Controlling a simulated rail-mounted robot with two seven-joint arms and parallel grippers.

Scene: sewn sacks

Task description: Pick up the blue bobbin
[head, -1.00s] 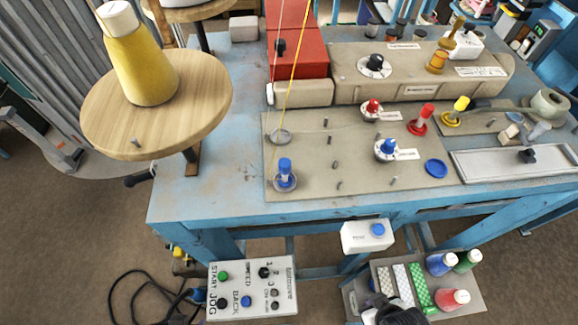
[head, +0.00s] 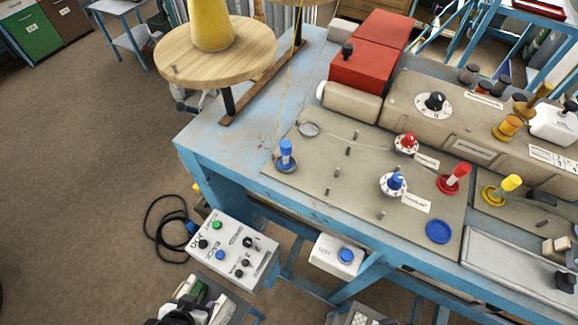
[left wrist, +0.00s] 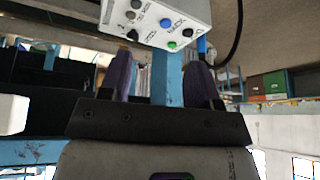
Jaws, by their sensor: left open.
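The blue bobbin (head: 286,150) stands upright on a round metal seat at the left end of the beige plate (head: 330,180), on the blue table. My left gripper (head: 205,295) is at the bottom of the head view, below the control box and well apart from the bobbin. In the left wrist view, its two dark purple fingers (left wrist: 160,68) are spread with nothing held between them. The bobbin cannot be made out in that view. My right gripper is not in view.
A control box (head: 232,250) with buttons hangs below the table's front edge, close to my left gripper; it also fills the top of the left wrist view (left wrist: 155,18). A small white button box (head: 337,256) sits right of it.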

